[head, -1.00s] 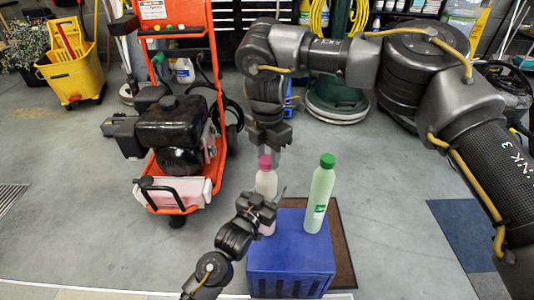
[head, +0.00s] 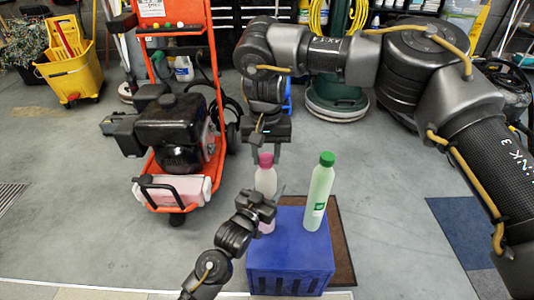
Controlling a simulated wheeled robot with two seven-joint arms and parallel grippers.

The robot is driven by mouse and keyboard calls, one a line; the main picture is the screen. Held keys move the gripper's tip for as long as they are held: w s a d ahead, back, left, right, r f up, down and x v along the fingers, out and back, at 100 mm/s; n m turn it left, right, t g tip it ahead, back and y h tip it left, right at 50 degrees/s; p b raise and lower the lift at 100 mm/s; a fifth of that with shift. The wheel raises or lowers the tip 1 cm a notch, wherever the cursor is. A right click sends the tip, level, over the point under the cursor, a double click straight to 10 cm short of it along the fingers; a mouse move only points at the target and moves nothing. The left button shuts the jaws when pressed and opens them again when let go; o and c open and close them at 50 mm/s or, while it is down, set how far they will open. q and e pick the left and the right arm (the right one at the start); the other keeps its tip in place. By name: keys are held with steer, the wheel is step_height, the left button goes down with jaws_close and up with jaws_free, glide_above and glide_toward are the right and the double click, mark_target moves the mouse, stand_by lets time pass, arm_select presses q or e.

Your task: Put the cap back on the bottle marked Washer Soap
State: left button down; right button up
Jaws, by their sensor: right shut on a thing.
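A pale bottle (head: 265,182) with pink liquid low in it stands upright on a blue crate (head: 290,245). A pink cap (head: 265,159) sits at its top. My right gripper (head: 267,152) points down over this bottle and is shut on the pink cap. My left gripper (head: 270,198) is at the front of the same bottle and hides part of its body; whether its fingers grip the bottle cannot be told. A light green bottle (head: 319,195) with a green cap (head: 327,159) stands to the right. No bottle name is legible.
A brown mat (head: 340,255) lies beside and under the crate. An orange pressure washer (head: 180,135) stands to the left, and a yellow mop bucket (head: 75,72) at the far left. A blue mat (head: 460,235) lies at right. The grey floor between is clear.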

steer(key=shift+m, duration=0.5)
steer(key=o, duration=1)
steer(key=shift+c, duration=0.2)
steer(key=shift+r, duration=0.1)
steer(key=shift+r, duration=2.2)
steer(key=shift+c, duration=0.5)
